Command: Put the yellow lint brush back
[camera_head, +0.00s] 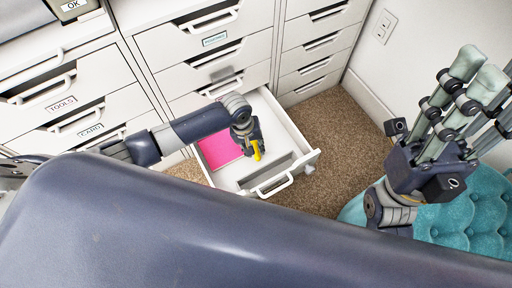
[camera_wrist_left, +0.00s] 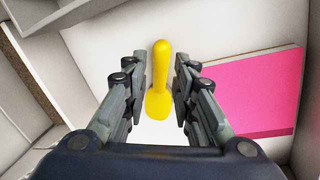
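The yellow lint brush (camera_head: 257,150) is at my left gripper (camera_head: 250,136), over the open white drawer (camera_head: 296,138). In the left wrist view the brush (camera_wrist_left: 160,78) sits between the two fingers of the left gripper (camera_wrist_left: 160,85), its narrow end away from the palm. A thin gap shows on each side of it, so the fingers look open around it, not closed on it. Whether the brush touches the drawer floor I cannot tell. My right gripper (camera_head: 486,84) is empty at the right, with its fingers apart and partly cut by the picture edge.
A pink sheet or pad (camera_head: 220,148) lies in the left part of the open drawer. A low divider (camera_head: 266,172) stands near the drawer's front handle (camera_head: 273,185). Closed labelled drawers (camera_head: 70,115) stand at left. Brown carpet (camera_head: 335,130) is free, with a teal tufted seat (camera_head: 470,215) at right.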

